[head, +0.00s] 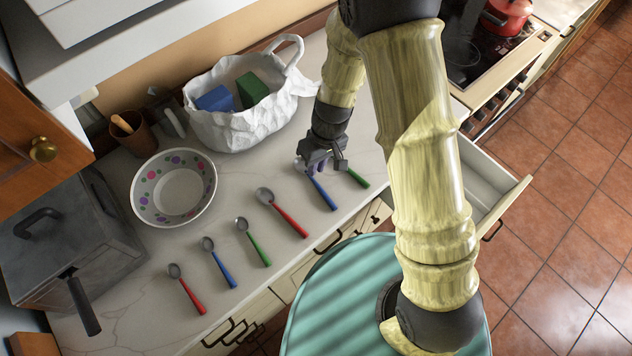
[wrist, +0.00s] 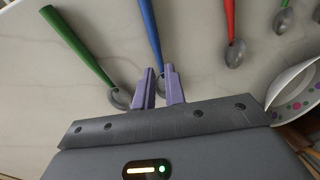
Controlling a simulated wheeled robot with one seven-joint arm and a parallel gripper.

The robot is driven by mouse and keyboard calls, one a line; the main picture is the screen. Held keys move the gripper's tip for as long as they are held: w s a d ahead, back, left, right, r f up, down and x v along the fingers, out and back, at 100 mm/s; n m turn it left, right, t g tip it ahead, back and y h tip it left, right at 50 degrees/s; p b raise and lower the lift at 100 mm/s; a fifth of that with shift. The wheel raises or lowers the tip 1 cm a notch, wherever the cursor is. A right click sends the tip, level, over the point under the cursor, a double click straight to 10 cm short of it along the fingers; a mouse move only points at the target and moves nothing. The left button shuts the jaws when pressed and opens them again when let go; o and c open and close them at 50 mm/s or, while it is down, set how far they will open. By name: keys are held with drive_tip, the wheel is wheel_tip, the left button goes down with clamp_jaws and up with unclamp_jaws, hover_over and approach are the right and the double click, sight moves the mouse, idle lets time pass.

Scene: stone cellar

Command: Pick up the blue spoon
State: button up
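Two blue spoons lie on the pale counter. The larger blue spoon (head: 323,193) is under my gripper (head: 322,163), its handle pointing toward the counter's front edge. In the wrist view my gripper (wrist: 160,86) is open, its two purple fingers apart. The larger blue spoon's handle (wrist: 150,30) runs down to the gap between the fingertips; its bowl is mostly hidden there. I cannot tell whether the fingers touch it. The smaller blue spoon (head: 222,269) lies farther left between a red and a green spoon.
A larger green spoon (head: 358,178) lies close right of my gripper; its bowl shows beside a finger in the wrist view (wrist: 120,98). A larger red spoon (head: 288,219) lies left. A spotted bowl (head: 142,196) and a white bag (head: 230,132) stand behind. An open drawer (head: 505,200) is at right.

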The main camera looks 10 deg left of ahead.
sight(313, 179)
drive_tip(key=shift+s+a+f+p, duration=0.15)
drive_tip(key=shift+f+p, duration=0.1)
drive_tip(key=shift+f, duration=0.85)
drive_tip(key=shift+s+a+f+p, duration=0.1)
drive_tip(key=shift+s+f+p, duration=0.1)
drive_tip(key=shift+f, duration=0.85)
drive_tip(key=shift+w, duration=0.1)
clamp_jaws()
drive_tip(key=shift+r, duration=0.15)
wheel_tip(313, 179, up, 10)
drive_tip(key=b, duration=0.1)
